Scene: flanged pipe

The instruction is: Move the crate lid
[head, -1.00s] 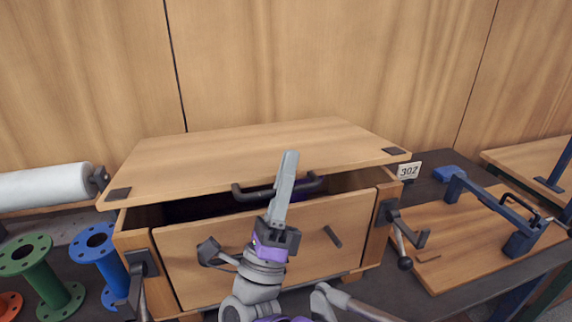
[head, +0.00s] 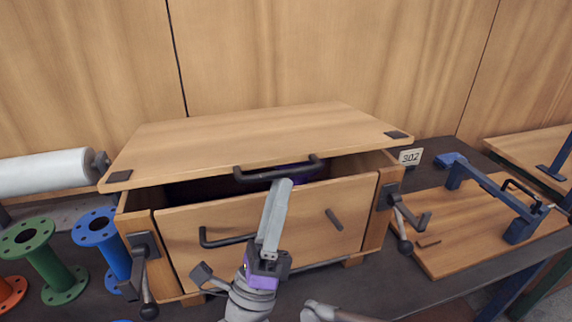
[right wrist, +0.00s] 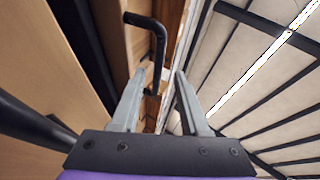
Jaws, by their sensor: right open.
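The crate lid (head: 265,138) is a flat wooden board with dark corner plates and a black bar handle (head: 277,173) at its front edge. It lies over the wooden crate (head: 290,225), with a dark gap below its front edge. My right gripper (head: 279,185) is in front of the crate, its fingertips just below the handle. In the right wrist view its fingers (right wrist: 161,74) are apart, and a black handle (right wrist: 158,50) shows between the tips. I cannot tell whether they touch. My left gripper is not in view.
Black clamps (head: 147,270) hang on the crate's front corners. Blue (head: 100,240) and green (head: 45,260) flanged pipes stand at left, near a white roll (head: 45,172). A wooden board with a blue frame (head: 490,195) lies at right. A wooden wall is close behind.

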